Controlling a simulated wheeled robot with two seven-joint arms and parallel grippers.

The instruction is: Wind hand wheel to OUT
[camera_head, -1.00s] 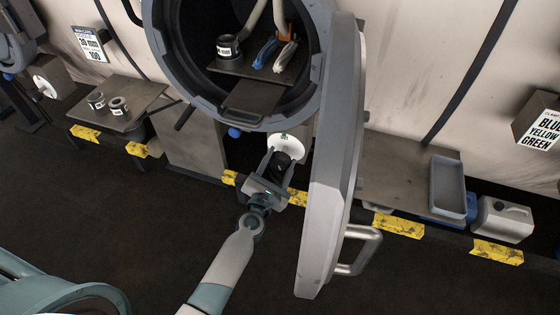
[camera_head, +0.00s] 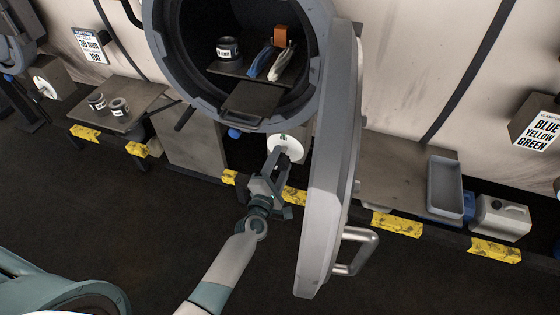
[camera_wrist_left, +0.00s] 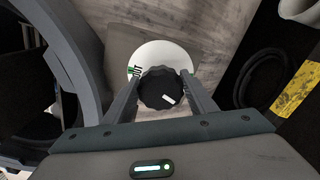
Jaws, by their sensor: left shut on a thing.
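The hand wheel is a black ridged knob (camera_wrist_left: 158,88) with a white pointer bar, in front of a white round dial (camera_wrist_left: 165,55). A green mark and the word OUT (camera_wrist_left: 134,72) show at the dial's left edge in the left wrist view. The white pointer lies to the lower right of the knob's middle, away from OUT. My left gripper (camera_head: 274,163) is shut on the knob, one finger on each side. In the head view the dial (camera_head: 287,148) shows just beyond it, and the gripper mostly hides the knob. My right gripper is not in view.
The open round vessel (camera_head: 157,52) is above the wheel, with a black pot (camera_head: 228,48), blue and white cloths (camera_head: 281,67) and an orange block (camera_head: 281,36) inside. Its thick grey door (camera_head: 325,170) stands close right of my arm. A side table (camera_head: 395,175) holds a grey tray (camera_head: 446,187).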

